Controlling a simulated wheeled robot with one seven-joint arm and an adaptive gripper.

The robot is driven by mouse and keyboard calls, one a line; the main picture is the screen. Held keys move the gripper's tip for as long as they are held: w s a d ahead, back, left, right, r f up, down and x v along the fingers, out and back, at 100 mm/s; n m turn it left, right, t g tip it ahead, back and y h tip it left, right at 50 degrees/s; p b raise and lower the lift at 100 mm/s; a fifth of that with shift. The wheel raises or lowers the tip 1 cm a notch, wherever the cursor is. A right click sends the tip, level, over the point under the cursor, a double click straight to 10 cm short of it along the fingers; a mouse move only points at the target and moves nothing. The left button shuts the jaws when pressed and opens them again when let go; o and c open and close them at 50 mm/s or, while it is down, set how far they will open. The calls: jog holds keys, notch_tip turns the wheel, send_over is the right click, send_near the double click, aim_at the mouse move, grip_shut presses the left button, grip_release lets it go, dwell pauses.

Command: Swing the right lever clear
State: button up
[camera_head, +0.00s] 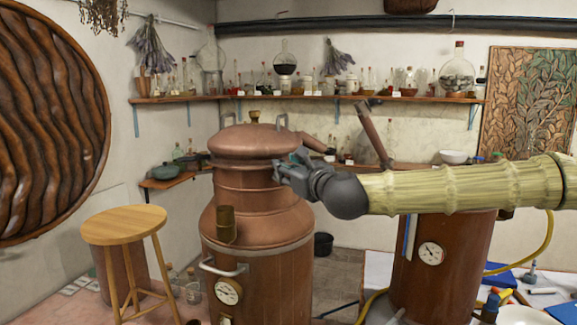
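The copper still (258,200) stands in the middle, with a domed lid (250,142) on top. My gripper (284,166) is at the right side of the still's neck, just under the lid's rim, with my arm reaching in from the right. The right lever cannot be made out clearly; the gripper covers that part of the neck. A small grey upright handle (282,121) shows on the lid above the gripper. I cannot tell whether the fingers touch anything or how far apart they are.
A second copper vessel (460,255) with a gauge stands under my arm at the right. A slanted brown pipe (373,135) rises behind the gripper. A wooden stool (124,226) stands at left. Shelves of glassware (310,98) line the back wall.

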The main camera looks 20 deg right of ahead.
grip_shut()
jog(key=shift+d+y, duration=0.1)
jog(key=shift+y, duration=0.2)
jog(key=w+d+n+g+y, duration=0.1)
jog(key=n+g+y, duration=0.3)
jog(key=n+g, duration=0.1)
jog(key=w+d+n+g+y, duration=0.1)
jog(key=n+g+y, duration=0.4)
jog(key=w+d+n+g+y+p, duration=0.1)
jog(key=n+g+y, duration=0.3)
jog(key=g+y, duration=0.1)
jog(key=shift+w+f+n+g, duration=0.1)
jog(key=shift+w+n+g, duration=0.25)
jog(key=shift+n+g, duration=0.05)
dwell(0.4)
jog(key=shift+g, duration=0.4)
